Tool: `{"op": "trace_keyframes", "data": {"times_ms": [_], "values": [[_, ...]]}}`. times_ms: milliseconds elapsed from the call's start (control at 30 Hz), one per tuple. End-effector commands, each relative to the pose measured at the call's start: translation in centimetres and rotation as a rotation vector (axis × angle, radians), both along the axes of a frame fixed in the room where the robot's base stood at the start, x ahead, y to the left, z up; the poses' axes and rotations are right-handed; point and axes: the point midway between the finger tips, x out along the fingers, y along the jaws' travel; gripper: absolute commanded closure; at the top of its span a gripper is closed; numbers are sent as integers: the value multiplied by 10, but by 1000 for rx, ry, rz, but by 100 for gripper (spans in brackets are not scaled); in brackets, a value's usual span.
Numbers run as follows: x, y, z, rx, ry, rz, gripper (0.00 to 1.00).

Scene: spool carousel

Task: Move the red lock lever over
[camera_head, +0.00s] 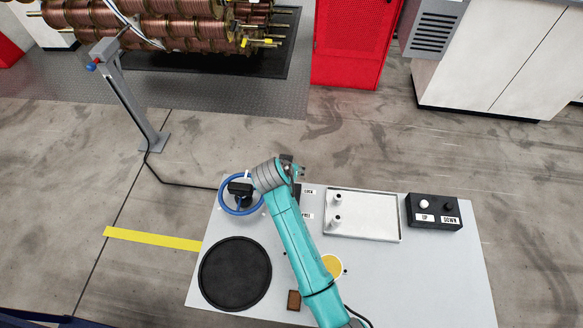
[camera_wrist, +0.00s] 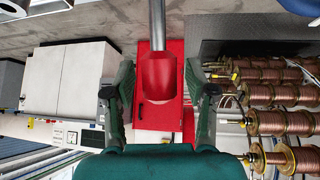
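The red lock lever (camera_wrist: 158,78) shows in the wrist view as a red grip on a grey rod that runs up to the picture's top edge. It lies between the two fingers of my gripper (camera_wrist: 160,95), with a visible gap on each side. The fingers are open and do not appear to touch it. In the head view my gripper (camera_head: 297,170) is small and dark, at the back edge of the grey table (camera_head: 400,285), near the labels (camera_head: 309,191). I cannot make out the lever there; my arm hides part of that spot.
The table holds a blue ring (camera_head: 223,205), a black disc (camera_head: 235,274), a pale tray (camera_head: 363,238) with two pegs, a box with buttons (camera_head: 433,212), a yellow round thing (camera_head: 332,265) and a brown block (camera_head: 294,300). A red cabinet (camera_head: 352,40) and copper spools (camera_head: 150,28) stand beyond.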

Motion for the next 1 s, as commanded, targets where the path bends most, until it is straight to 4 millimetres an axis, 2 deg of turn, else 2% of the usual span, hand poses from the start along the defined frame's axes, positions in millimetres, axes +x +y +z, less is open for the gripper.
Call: {"op": "trace_keyframes", "data": {"times_ms": [367, 467, 800, 1000], "values": [[-5, 1, 5, 0, 0, 0, 42], [-12, 4, 15, 1, -1, 1, 42], [-53, 15, 65, 1, -2, 1, 42], [-69, 19, 85, 0, -1, 1, 42]]}}
